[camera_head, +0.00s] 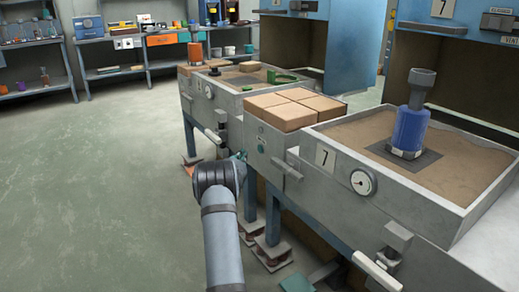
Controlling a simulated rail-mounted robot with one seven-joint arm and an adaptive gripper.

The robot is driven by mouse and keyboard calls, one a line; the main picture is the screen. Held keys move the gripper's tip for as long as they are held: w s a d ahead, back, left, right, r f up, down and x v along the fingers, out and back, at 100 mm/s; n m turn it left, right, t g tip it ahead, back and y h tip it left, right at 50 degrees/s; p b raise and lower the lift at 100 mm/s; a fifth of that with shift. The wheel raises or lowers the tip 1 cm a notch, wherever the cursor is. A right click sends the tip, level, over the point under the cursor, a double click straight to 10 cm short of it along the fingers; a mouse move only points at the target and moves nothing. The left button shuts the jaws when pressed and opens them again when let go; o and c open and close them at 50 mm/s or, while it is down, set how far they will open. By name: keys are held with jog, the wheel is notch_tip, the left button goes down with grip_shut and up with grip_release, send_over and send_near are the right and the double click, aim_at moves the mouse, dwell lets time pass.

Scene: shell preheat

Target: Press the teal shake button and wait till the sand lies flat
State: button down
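The near sand box (290,160) carries a number 7 plate and a round dial. Its brown sand (455,160) looks gently uneven, higher toward the back. A blue cylinder (410,128) with a grey top stands upright on a dark square plate in the sand. A small teal round spot (262,147), perhaps the shake button, is on the grey front panel left of the 7 plate. My arm reaches up from the bottom centre, its end close to that panel's left edge. My gripper is mostly hidden behind my arm, so contact with the button cannot be told.
Several tan blocks (290,110) lie on the ledge between the two boxes. A second sand box (225,88) with a green part (283,77) stands behind. Blue cabinets (358,42) rise at the back. Shelves (110,70) line the far wall. The left floor is clear.

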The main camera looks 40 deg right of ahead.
jog(key=shift+s+d, duration=0.15)
jog(key=shift+d, duration=0.85)
jog(key=shift+s+d, duration=0.1)
jog(key=shift+d, duration=0.9)
jog(key=shift+d, duration=0.15)
jog(key=shift+s+d, duration=0.1)
jog(key=shift+d, duration=0.2)
jog(key=shift+d+b, duration=0.35)
jog(key=shift+d, duration=0.1)
dwell(0.7)
jog(key=shift+a, duration=0.15)
jog(key=shift+a+b, duration=0.3)
jog(key=shift+a, duration=0.4)
jog(key=a, duration=0.3)
jog(key=a+b, duration=0.1)
jog(key=a, duration=0.1)
jog(key=shift+w, duration=0.35)
